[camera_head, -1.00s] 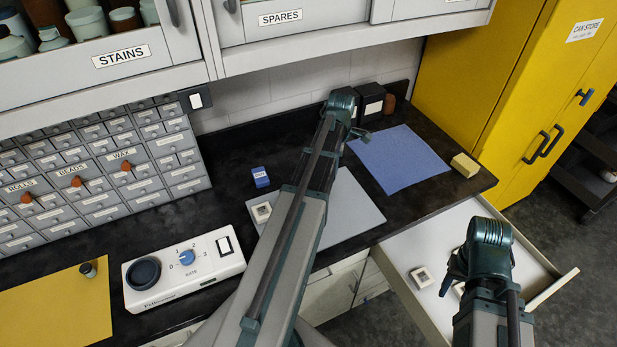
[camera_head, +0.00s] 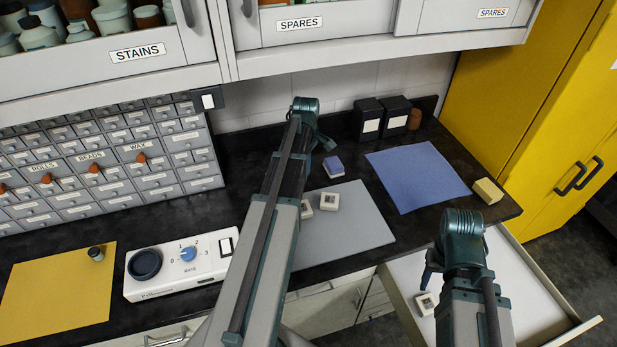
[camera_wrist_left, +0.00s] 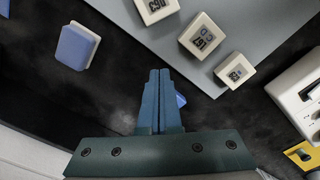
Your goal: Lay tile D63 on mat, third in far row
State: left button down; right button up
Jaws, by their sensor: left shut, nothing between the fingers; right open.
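The grey mat (camera_head: 350,238) lies on the black counter. Two white tiles show on its far part in the head view, a middle tile (camera_head: 306,209) and a right tile (camera_head: 329,201). The left wrist view shows three tiles in a row; the end tile (camera_wrist_left: 155,8) is cut off by the frame and appears to read D63 upside down. A tile (camera_wrist_left: 235,70) at the other end is hidden behind my left arm in the head view. My left gripper (camera_wrist_left: 160,85) is shut and empty above the counter beyond the mat. My right gripper (camera_head: 427,278) is open over the drawer.
A tile (camera_head: 425,304) lies in the open drawer (camera_head: 525,290). A blue-and-white block (camera_head: 333,166) stands beyond the mat; another blue thing (camera_wrist_left: 181,99) is partly hidden by my left fingers. A blue cloth (camera_head: 415,175), yellow block (camera_head: 487,190) and rate-dial device (camera_head: 180,265) are nearby.

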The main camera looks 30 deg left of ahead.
aim_at(323, 196)
pick_arm(q)
notch_tip(323, 196, down, 10)
jog(key=b, duration=0.9)
jog(key=shift+f+b, duration=0.1)
jog(key=shift+b, duration=0.3)
jog(key=d, duration=0.3)
jog(key=shift+w+d+r+p, duration=0.15)
jog(key=shift+d+r+p, duration=0.2)
jog(key=shift+d+p, duration=0.05)
jog(key=shift+d, duration=0.15)
jog(key=shift+d, duration=0.1)
jog(key=shift+d, duration=0.95)
jog(key=shift+a, duration=0.15)
